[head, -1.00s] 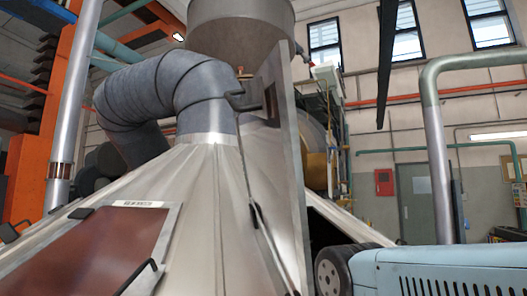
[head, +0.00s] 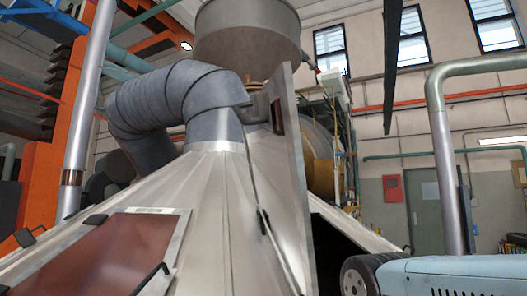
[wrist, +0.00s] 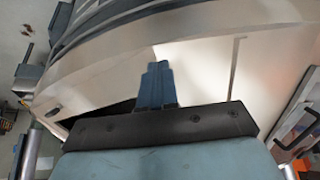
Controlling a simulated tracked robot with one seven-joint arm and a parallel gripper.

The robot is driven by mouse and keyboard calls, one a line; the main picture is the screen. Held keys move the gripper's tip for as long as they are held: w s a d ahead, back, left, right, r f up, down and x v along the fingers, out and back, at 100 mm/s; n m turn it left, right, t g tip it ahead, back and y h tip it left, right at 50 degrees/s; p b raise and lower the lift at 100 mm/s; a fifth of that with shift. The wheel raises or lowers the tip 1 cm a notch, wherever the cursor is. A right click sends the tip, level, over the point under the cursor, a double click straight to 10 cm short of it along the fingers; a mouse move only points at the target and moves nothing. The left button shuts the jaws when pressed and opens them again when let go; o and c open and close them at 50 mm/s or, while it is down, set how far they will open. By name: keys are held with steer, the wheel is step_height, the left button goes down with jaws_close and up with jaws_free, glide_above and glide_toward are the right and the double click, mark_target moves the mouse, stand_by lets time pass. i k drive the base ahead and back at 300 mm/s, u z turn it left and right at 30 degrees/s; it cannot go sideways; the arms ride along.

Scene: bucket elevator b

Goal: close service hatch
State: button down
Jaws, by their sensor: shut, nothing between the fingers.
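The service hatch (head: 297,160) appears to be the tall pale metal panel standing out from the cone-shaped metal housing (head: 215,225). In the head view it is swung open and seen almost edge-on, with a dark opening (head: 335,240) to its right. My gripper (wrist: 157,66) shows in the wrist view, its blue fingers together and empty. They point at a pale curved metal surface (wrist: 200,65); I cannot tell whether they touch it or whether it is the hatch. A dark gap shows left of the fingers. The gripper's tips are not visible in the head view.
A brown panel (head: 120,250) with black handles is on the housing's left front. A grey ribbed duct (head: 165,100) rises from the housing's top. A metal pipe (head: 448,180) stands at the right. Another black handle (wrist: 297,138) shows at the right of the wrist view.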

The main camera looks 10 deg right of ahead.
mark_target(269, 160)
steer(key=k, duration=1.6)
steer(key=u, duration=0.95)
steer(key=i, duration=1.05)
